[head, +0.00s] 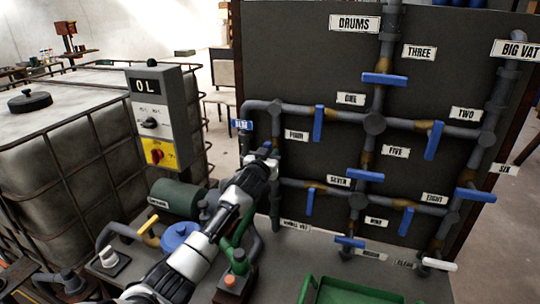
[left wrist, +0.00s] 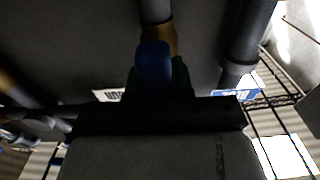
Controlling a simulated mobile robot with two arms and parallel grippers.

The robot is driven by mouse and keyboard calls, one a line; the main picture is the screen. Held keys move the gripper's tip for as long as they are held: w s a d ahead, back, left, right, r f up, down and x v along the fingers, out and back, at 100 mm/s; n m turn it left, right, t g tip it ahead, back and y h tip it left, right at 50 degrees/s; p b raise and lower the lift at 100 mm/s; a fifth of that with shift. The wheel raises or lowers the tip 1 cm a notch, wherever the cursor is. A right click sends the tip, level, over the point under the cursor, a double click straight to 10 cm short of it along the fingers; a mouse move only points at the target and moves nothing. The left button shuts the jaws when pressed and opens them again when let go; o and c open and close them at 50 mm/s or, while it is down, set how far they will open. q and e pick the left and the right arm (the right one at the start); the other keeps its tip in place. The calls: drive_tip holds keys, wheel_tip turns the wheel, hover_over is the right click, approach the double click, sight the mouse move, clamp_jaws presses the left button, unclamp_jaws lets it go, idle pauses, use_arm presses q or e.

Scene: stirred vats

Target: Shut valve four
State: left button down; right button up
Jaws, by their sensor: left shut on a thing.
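The FOUR label (head: 296,135) is on the dark panel, right of the left vertical pipe. My left gripper (head: 264,158) is at that pipe, just left of the label, and hides most of valve four in the head view. In the left wrist view, valve four's blue handle (left wrist: 153,66) sits between the dark fingers, in front of its brass body (left wrist: 161,38). The gripper is shut on this handle. The FOUR label shows upside down and partly covered there. The handle's exact angle to its pipe is hard to tell. My right gripper is in neither view.
Valve one's blue handle (head: 319,123) hangs close to the right. A control box (head: 163,115), a green pump (head: 176,197) and a caged tank (head: 60,140) stand left. A green tray (head: 350,291) is at the front.

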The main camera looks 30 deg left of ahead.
use_arm(q)
drive_tip(key=shift+m, duration=0.3)
drive_tip(key=m, duration=0.4)
drive_tip(key=shift+p, duration=0.3)
drive_tip(key=m, duration=0.5)
drive_tip(key=m+p, duration=0.1)
drive_tip(key=m, duration=0.3)
drive_tip(key=shift+r, duration=0.1)
drive_tip(key=shift+m+p, duration=0.4)
drive_tip(key=shift+m, duration=2)
drive_tip(key=c, duration=1)
unclamp_jaws()
drive_tip(key=shift+s, duration=0.1)
